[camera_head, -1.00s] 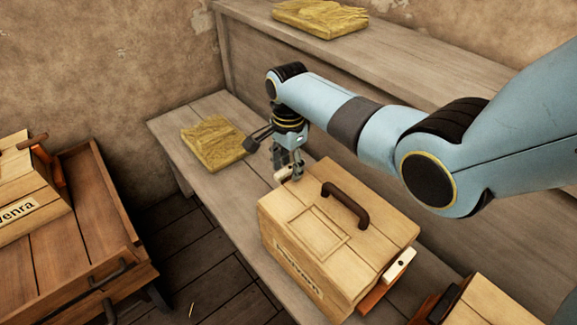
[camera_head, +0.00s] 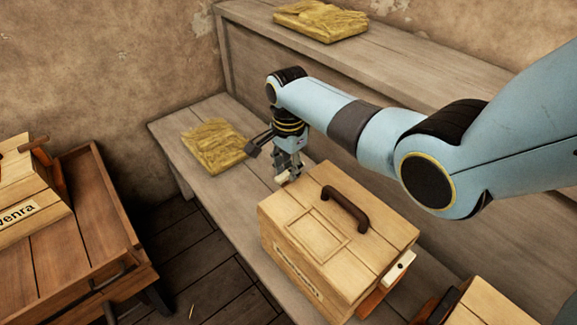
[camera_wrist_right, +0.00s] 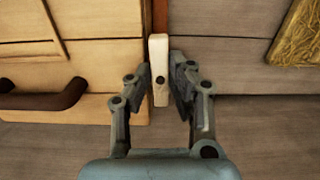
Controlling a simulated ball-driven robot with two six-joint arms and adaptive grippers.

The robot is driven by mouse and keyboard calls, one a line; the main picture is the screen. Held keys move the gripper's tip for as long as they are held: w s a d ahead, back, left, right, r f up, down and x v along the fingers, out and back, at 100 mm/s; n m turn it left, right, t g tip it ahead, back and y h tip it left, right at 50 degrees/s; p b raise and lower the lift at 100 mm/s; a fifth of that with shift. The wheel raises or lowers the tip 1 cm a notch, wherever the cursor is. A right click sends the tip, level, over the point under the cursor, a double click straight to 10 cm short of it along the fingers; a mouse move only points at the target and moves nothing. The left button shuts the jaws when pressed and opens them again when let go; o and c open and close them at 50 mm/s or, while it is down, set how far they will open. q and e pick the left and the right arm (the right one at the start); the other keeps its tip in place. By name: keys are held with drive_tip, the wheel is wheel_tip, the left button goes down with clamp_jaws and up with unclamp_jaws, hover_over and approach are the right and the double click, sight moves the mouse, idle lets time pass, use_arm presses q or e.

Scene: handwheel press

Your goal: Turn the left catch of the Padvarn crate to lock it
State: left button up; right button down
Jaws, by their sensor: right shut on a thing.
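The Padvarn crate (camera_head: 330,240) is a pale wooden box with a dark handle (camera_head: 344,207) on its lid, standing on the bench. Its left catch (camera_head: 283,181) is a small cream bar at the far left end. In the right wrist view the catch (camera_wrist_right: 159,70) lies lengthwise along the crate's end edge, with a dark pivot dot. My right gripper (camera_head: 289,172) comes down from above and is shut on this catch. In the wrist view its fingers (camera_wrist_right: 160,85) stand on both sides of it. My left gripper is out of view.
A similar cream catch (camera_head: 399,267) sits on the crate's right end. Yellowish bundles lie on the bench (camera_head: 215,144) and the upper shelf (camera_head: 320,19). Another crate (camera_head: 488,305) stands at lower right. A brown wooden cart (camera_head: 85,248) with a crate is at left.

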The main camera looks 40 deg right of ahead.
drive_tip(key=n+p, duration=0.2)
drive_tip(key=n, duration=0.1)
drive_tip(key=shift+r+n, duration=0.15)
drive_tip(key=shift+n, duration=0.15)
drive_tip(key=n+p, duration=0.2)
drive_tip(key=n, duration=0.2)
drive_tip(key=shift+s+d+n, duration=0.1)
drive_tip(key=shift+n, duration=0.2)
drive_tip(key=n+p, duration=0.1)
drive_tip(key=n, duration=0.3)
drive_tip(key=shift+d, duration=0.1)
drive_tip(key=n, duration=0.5)
drive_tip(key=shift+d+p, duration=0.1)
drive_tip(key=shift+p, duration=0.2)
drive_tip(key=shift+n, duration=0.3)
drive_tip(key=c, duration=1.2)
unclamp_jaws()
drive_tip(key=shift+c, duration=0.2)
